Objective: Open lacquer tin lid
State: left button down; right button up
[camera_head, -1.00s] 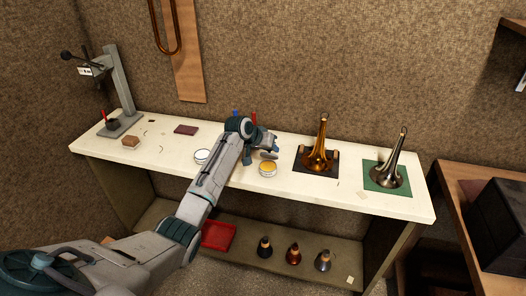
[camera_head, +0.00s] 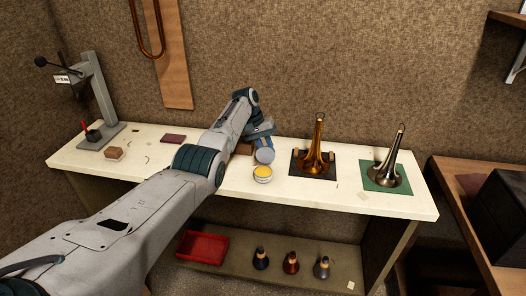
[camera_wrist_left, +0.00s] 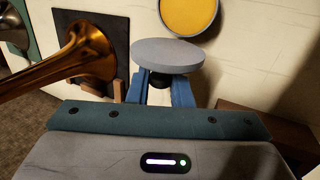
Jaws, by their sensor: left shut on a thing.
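The lacquer tin (camera_head: 262,178) stands open on the white bench, with yellow lacquer showing inside. Its yellow round opening also shows at the top of the left wrist view (camera_wrist_left: 188,12). My left gripper (camera_wrist_left: 160,88) is shut on the grey round lid (camera_wrist_left: 167,54), with its blue fingers around a dark knob under the disc. In the head view the left gripper (camera_head: 262,141) and the lid (camera_head: 264,157) are just behind and above the tin, and the lid looks tilted. The lid is apart from the tin in the left wrist view. My right gripper is not in view.
A brass horn bell (camera_head: 317,155) on a dark mat stands right of the tin; a silver one (camera_head: 385,175) is on a green mat (camera_head: 403,187). A press stand (camera_head: 103,100) is at the left. A red tray (camera_head: 203,247) sits on the lower shelf. My arm covers the bench's middle.

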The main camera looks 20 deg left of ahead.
pick_arm(q)
jog(key=shift+w+f+b, duration=0.1)
jog(key=shift+f+b, duration=0.1)
jog(key=shift+b, duration=0.1)
dwell(0.4)
jog(key=c, duration=1.4)
grip_release()
jog(key=b+v, duration=0.1)
jog(key=v, duration=0.2)
jog(key=b+v, duration=0.1)
jog(key=v, duration=0.6)
jog(key=shift+w+a+r+b, duration=0.2)
jog(key=shift+w+r+b, duration=0.05)
jog(key=shift+r+b, duration=0.15)
jog(key=shift+c, duration=0.2)
